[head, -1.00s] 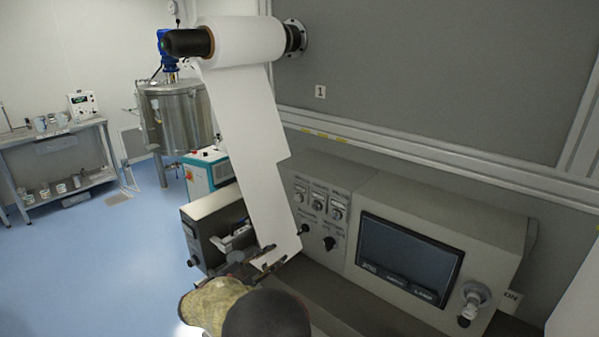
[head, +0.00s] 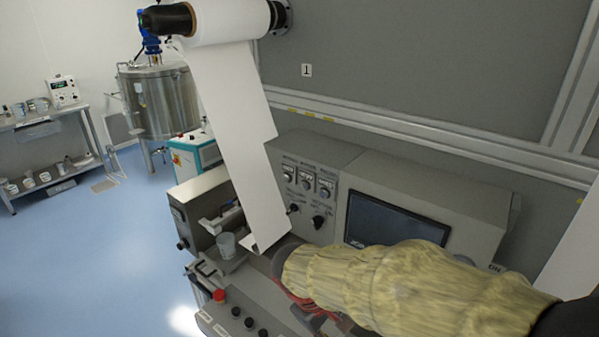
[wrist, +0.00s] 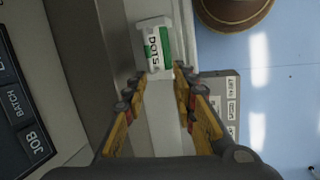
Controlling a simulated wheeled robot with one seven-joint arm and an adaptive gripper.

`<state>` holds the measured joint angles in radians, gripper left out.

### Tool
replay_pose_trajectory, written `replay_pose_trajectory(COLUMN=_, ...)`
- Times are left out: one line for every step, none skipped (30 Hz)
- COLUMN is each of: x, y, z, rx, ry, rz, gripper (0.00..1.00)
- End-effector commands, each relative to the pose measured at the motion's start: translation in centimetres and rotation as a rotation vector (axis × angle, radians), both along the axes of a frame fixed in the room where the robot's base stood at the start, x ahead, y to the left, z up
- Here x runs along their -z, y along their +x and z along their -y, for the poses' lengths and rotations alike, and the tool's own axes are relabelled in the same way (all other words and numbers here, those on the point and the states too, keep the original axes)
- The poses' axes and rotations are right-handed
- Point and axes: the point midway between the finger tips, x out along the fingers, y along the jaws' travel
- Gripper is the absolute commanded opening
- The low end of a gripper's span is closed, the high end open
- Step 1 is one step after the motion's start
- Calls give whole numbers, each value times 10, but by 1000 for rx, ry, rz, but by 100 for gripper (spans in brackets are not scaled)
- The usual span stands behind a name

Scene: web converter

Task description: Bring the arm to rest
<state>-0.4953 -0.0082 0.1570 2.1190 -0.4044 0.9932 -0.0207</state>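My arm, in a yellowish fabric cover, reaches in from the lower right of the head view, across the front of the control panel (head: 425,185). My gripper (wrist: 160,74) shows in the wrist view with its two yellow-padded fingers apart and nothing held between them. A white and green box marked DOTS (wrist: 154,48) lies beyond the fingertips, apart from them as far as I can tell. In the head view the gripper is mostly hidden by the arm.
A white web (head: 235,130) hangs from the roll (head: 228,20) down to the machine. A console with a red button (head: 219,296) is at the bottom. Blue floor (head: 90,250) is open at left.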

Motion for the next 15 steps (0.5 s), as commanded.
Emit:
replay_pose_trajectory(x=-10, y=-13, z=9, rx=62, ry=56, rz=21, gripper=27)
replay_pose_trajectory(x=-14, y=-20, z=12, rx=96, ry=89, rz=32, gripper=27)
replay_pose_trajectory(x=-20, y=-29, z=16, rx=141, ry=132, rz=47, gripper=27)
replay_pose_trajectory(x=-25, y=-36, z=19, rx=174, ry=162, rz=58, gripper=27)
replay_pose_trajectory(x=-29, y=-43, z=22, rx=207, ry=192, rz=71, gripper=27)
replay_pose_trajectory(x=-35, y=-51, z=26, rx=247, ry=232, rz=90, gripper=27)
replay_pose_trajectory(x=-39, y=-57, z=29, rx=278, ry=260, rz=104, gripper=27)
replay_pose_trajectory(x=-43, y=-63, z=31, rx=308, ry=288, rz=118, gripper=27)
replay_pose_trajectory(x=-49, y=-71, z=35, rx=346, ry=323, rz=139, gripper=27)
replay_pose_trajectory(x=-53, y=-76, z=39, rx=373, ry=348, rz=156, gripper=27)
replay_pose_trajectory(x=-57, y=-81, z=42, rx=398, ry=372, rz=174, gripper=27)
replay_pose_trajectory(x=-62, y=-88, z=46, rx=431, ry=402, rz=197, gripper=27)
replay_pose_trajectory(x=-66, y=-93, z=49, rx=455, ry=423, rz=215, gripper=27)
replay_pose_trajectory(x=-71, y=-98, z=53, rx=477, ry=443, rz=235, gripper=27)
replay_pose_trajectory(x=-76, y=-104, z=58, rx=505, ry=466, rz=261, gripper=27)
